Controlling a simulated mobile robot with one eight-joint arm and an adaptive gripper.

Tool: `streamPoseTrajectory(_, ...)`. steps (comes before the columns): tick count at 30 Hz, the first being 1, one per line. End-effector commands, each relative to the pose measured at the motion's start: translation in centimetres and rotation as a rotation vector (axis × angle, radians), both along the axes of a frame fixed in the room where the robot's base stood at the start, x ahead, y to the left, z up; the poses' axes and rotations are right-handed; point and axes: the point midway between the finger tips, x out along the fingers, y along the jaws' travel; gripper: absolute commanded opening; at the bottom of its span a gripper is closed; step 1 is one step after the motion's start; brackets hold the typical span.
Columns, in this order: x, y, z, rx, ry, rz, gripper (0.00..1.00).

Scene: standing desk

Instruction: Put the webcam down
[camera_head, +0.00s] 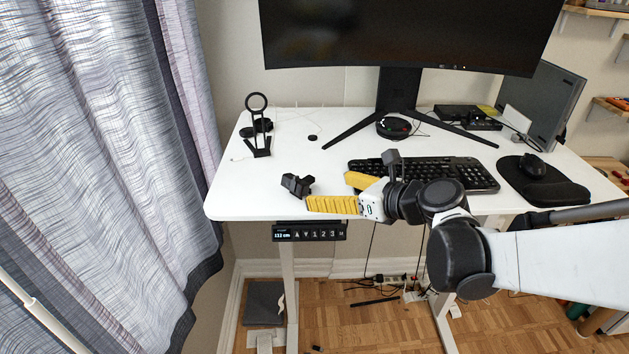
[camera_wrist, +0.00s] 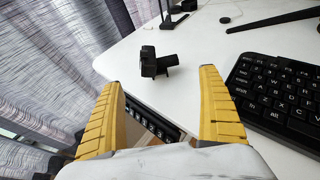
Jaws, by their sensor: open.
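The webcam (camera_head: 297,184) is a small black device resting on the white desk (camera_head: 240,200), near its front left part. In the wrist view the webcam (camera_wrist: 157,63) lies ahead of my gripper, in line with the gap between the fingers and apart from them. My gripper (camera_head: 327,192) has two yellow fingers and reaches in from the right over the desk's front edge. In the wrist view the fingers of my gripper (camera_wrist: 160,78) are spread wide with nothing between them.
A black keyboard (camera_head: 440,172) lies close to the right of my gripper. A black stand (camera_head: 258,128) is at the back left. A monitor (camera_head: 410,35) stands behind. A mouse (camera_head: 532,166) sits on a pad at the right. Bare desk surrounds the webcam.

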Motion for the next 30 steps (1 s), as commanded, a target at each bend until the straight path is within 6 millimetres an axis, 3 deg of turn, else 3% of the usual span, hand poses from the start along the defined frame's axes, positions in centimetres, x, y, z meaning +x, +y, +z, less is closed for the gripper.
streamPoseTrajectory(5,-1.4,-1.0,0.6,-0.028,-0.012,0.01,0.89)
streamPoseTrajectory(8,-2.9,-1.2,0.4,-0.186,-0.079,0.073,0.89)
streamPoseTrajectory(10,-4.8,-1.4,0.0,-0.401,-0.168,0.17,0.89)
streamPoseTrajectory(14,-9.7,-3.1,-1.1,-0.937,-0.383,0.473,0.89)
streamPoseTrajectory(18,-14.8,-6.2,-2.1,-1.475,-0.592,0.902,0.89)
streamPoseTrajectory(21,-17.6,-8.6,-2.6,-1.752,-0.695,1.198,0.89)
streamPoseTrajectory(25,-19.8,-10.7,-2.7,-1.958,-0.771,1.482,0.89)
streamPoseTrajectory(30,-20.6,-11.7,-2.7,-2.036,-0.799,1.615,0.89)
